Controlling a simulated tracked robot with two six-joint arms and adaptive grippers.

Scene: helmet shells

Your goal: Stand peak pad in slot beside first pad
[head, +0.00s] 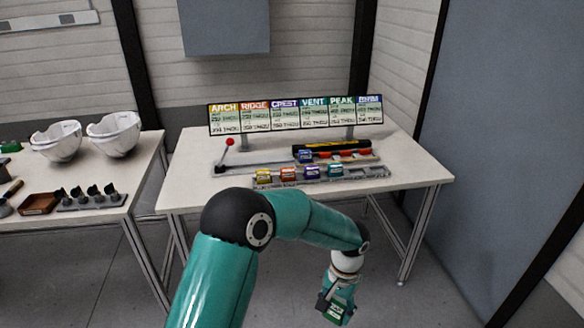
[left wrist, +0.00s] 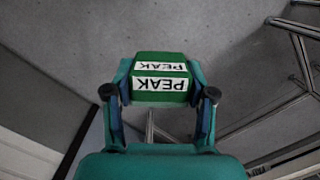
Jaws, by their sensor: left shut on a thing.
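My left gripper (head: 334,300) is shut on the green peak pad (head: 341,314), out in front of the table and below its top. In the left wrist view the peak pad (left wrist: 160,72) sits between the two fingers of the left gripper (left wrist: 160,93), its white PEAK labels upside down in the picture. A long grey slotted rack (head: 372,174) on the table holds a yellow pad (head: 263,176), an orange pad (head: 288,174), a purple pad (head: 312,172) and a teal pad (head: 335,171) in a row. The rack's right end looks empty. My right gripper is not in view.
Behind the rack stand a dark box (head: 350,144) and a blue pad (head: 304,156). A red-knobbed lever (head: 229,142) stands left, a sign board (head: 296,115) behind. The left table (head: 95,172) bears white helmet shells (head: 115,134). Open floor surrounds my gripper.

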